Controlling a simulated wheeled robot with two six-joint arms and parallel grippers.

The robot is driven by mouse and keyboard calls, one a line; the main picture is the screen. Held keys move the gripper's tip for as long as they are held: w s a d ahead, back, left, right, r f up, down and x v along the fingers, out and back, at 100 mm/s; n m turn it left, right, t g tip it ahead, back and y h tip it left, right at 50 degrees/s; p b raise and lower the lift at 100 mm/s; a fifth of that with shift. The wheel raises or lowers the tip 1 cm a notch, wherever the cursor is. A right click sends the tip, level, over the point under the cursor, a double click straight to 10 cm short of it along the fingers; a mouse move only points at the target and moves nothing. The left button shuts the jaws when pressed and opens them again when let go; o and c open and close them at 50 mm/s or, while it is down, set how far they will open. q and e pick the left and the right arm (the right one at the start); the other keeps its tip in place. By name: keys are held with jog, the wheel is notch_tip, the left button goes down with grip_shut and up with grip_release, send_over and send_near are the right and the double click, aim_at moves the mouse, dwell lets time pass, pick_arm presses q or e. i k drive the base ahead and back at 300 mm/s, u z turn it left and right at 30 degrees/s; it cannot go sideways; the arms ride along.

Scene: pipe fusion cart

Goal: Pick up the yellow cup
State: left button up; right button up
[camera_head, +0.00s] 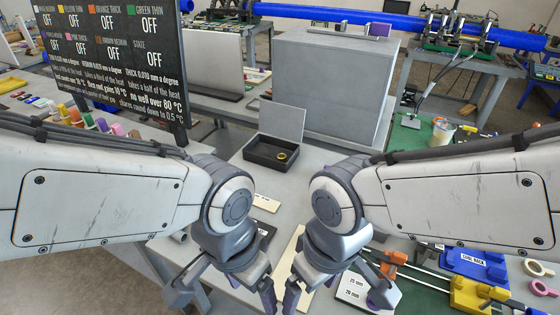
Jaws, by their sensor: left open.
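Several small coloured pieces stand in a row at the left, partly behind my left arm; one is yellow (63,111) and may be the yellow cup, but its shape is too small to tell. A small yellow ring-like piece (282,156) lies in the black tray (262,158) on the grey table. My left gripper (225,296) is open over the table's front, well away from both yellow pieces. My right gripper (337,294) is beside it, its fingers spread and apparently empty. Both grippers are partly cut off by the bottom edge.
A dark sign board (120,60) stands at the left. A large grey box (325,80) fills the back of the table. A white mug (442,131) stands on a green mat. Blue and yellow tools (474,263) crowd the lower right. The table around the tray is fairly clear.

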aim_at(282, 159)
jog(key=z, duration=0.1)
jog(key=k, duration=1.05)
jog(key=u, duration=1.4)
jog(key=i, duration=1.4)
jog(key=z, duration=0.55)
jog(key=i, duration=0.9)
jog(key=z, duration=0.75)
